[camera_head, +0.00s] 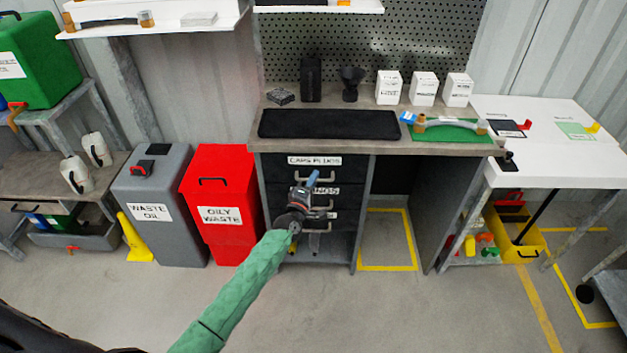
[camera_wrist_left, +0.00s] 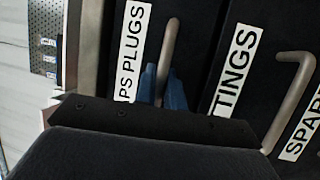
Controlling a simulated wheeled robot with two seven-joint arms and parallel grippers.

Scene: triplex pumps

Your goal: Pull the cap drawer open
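The cap drawer (camera_head: 330,170) is the top black drawer under the workbench, labelled CAPS PLUGS. Its front looks flush with the drawers below. Its grey bar handle (camera_wrist_left: 170,45) shows in the left wrist view. My left gripper (camera_head: 313,179) is at this handle, with its arm reaching up from below. In the left wrist view, the two blue fingertips (camera_wrist_left: 161,80) lie on either side of the handle, very close to it. I cannot tell whether they press on it. My right gripper is not in view.
The FITTINGS drawer handle (camera_wrist_left: 293,90) is right beside in the left wrist view. A red oily waste bin (camera_head: 222,185) stands just left of the drawers. The bench top (camera_head: 385,148) carries a black mat and several containers. The floor in front (camera_head: 350,310) is clear.

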